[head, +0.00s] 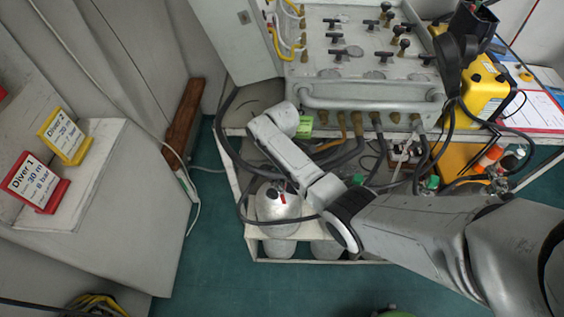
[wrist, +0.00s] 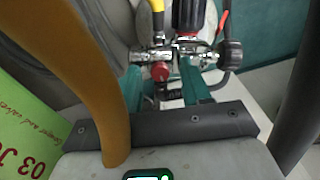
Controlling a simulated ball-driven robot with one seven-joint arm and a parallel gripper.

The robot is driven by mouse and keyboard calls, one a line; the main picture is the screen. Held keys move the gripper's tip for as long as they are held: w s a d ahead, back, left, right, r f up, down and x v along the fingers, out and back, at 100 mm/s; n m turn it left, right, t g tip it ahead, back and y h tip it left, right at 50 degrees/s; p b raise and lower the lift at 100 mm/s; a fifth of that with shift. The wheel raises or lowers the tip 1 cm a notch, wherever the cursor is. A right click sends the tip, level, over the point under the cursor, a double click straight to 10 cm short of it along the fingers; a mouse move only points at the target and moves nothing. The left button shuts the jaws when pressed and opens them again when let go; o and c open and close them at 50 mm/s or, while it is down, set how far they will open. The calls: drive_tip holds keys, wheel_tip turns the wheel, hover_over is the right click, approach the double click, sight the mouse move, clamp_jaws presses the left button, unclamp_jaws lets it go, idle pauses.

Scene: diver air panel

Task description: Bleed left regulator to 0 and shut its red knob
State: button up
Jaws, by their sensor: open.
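In the wrist view a chrome regulator fitting (wrist: 192,60) lies across the upper middle. A small round red knob (wrist: 160,71) sits on its near side, and a black knob (wrist: 230,54) is at its right end. My gripper (wrist: 163,80) is open, its two teal fingers reaching forward on either side of the red knob. Whether they touch it I cannot tell. A thin red lever or part (wrist: 222,22) shows above the black knob. No gauge reading can be made out. In the head view my arm hides the gripper and this regulator.
A brown-orange hose (wrist: 98,75) passes close on the left, with a green tag (wrist: 28,135) beside it. The grey valve panel (head: 350,70) stands at the back with hoses beneath. A grey cylinder (head: 272,205) is below my arm. Teal floor (head: 205,245) is clear in front.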

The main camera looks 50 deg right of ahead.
wheel_tip(320, 180, up, 11)
idle(0.6)
drive_tip(key=shift+f, duration=0.2)
